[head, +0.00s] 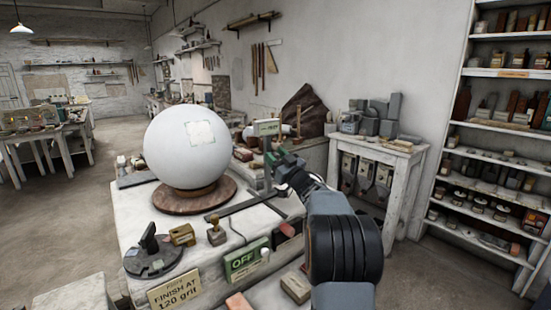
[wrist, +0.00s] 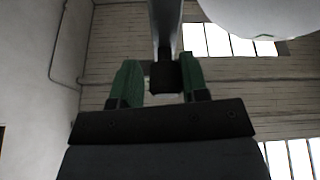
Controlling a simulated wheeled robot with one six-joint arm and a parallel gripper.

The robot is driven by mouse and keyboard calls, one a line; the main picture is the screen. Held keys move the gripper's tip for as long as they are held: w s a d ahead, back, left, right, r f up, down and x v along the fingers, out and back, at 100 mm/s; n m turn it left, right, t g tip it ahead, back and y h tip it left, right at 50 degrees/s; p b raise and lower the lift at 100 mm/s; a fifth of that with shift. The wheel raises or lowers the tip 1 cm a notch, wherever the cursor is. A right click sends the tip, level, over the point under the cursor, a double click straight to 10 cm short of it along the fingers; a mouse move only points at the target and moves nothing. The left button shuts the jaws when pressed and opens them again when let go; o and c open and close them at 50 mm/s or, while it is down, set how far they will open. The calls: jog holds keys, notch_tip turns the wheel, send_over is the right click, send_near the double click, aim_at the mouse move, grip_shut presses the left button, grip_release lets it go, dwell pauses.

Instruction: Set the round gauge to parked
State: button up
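In the wrist view, my green fingers (wrist: 163,82) stand on either side of a dark block (wrist: 163,75) at the end of a grey metal bar (wrist: 166,25). A narrow gap shows at the left finger; the right finger looks close to the block. The bar may belong to the round gauge, but I cannot tell. The white sphere also shows in the wrist view (wrist: 270,15).
The sphere sits on a brown round base (head: 194,197) on a pale bench. A black disc with an upright (head: 155,262), a green OFF sign (head: 246,260) and a "FINISH AT 120 grit" sign (head: 175,290) are in front. A side table (head: 400,150) and shelves (head: 500,74) stand right.

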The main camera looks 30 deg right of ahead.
jog(key=shift+o, duration=1.4)
jog(key=shift+d, duration=0.1)
jog(key=b+v, duration=0.4)
jog(key=v, duration=0.9)
jog(key=shift+s+f, duration=0.15)
jog(key=shift+s, duration=0.2)
